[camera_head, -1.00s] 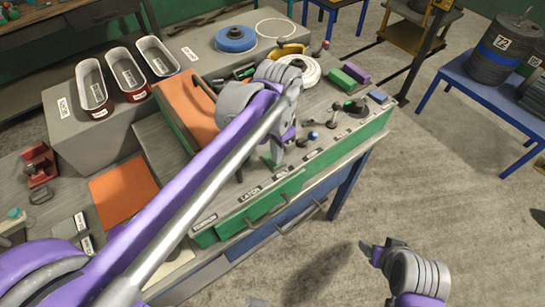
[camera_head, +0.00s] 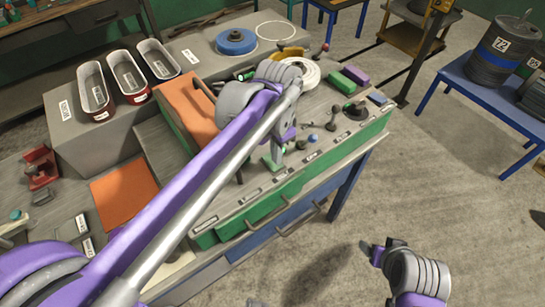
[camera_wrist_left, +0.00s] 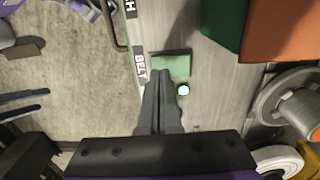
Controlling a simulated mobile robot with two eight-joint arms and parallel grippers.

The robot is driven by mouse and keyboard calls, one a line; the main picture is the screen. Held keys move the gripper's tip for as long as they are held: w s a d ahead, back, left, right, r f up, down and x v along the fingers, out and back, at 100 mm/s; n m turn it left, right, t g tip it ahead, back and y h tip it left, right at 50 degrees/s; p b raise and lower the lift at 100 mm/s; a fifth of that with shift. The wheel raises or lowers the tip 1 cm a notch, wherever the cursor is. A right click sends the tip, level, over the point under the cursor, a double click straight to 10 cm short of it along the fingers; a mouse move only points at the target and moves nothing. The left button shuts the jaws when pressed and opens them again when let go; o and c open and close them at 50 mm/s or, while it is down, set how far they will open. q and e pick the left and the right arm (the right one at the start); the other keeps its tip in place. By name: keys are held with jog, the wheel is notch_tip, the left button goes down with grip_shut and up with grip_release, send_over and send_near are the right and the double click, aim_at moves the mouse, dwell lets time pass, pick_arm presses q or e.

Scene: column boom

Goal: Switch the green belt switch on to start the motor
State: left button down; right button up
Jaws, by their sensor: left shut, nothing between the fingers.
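The green belt switch (camera_wrist_left: 171,65) is a flat green block beside the BELT label (camera_wrist_left: 140,66) on the panel. It also shows in the head view (camera_head: 269,163), partly behind my left gripper. My left gripper (camera_wrist_left: 161,76) is shut and empty, with its tips right at the block. I cannot tell whether they touch it. A round lamp (camera_wrist_left: 183,90) with a bright white middle and a green rim sits just right of the fingers. My right gripper (camera_head: 371,251) hangs over the floor at lower right, away from the bench; its jaw opening is unclear.
Several small levers and knobs (camera_head: 331,126) stand along the labelled panel. An orange-topped block (camera_head: 190,108) rises beside my left arm. A white coil (camera_head: 313,72) and a blue disc (camera_head: 236,41) lie behind. Open floor (camera_head: 440,190) lies right of the bench.

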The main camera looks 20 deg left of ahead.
pick_arm(q)
notch_tip(320, 180, up, 5)
jog(key=shift+w+r+p, duration=0.1)
jog(key=shift+p, duration=1.1)
pick_arm(e)
jog(key=r, duration=0.1)
jog(key=w+r, duration=0.2)
jog(key=r, duration=0.1)
jog(key=shift+s, duration=0.15)
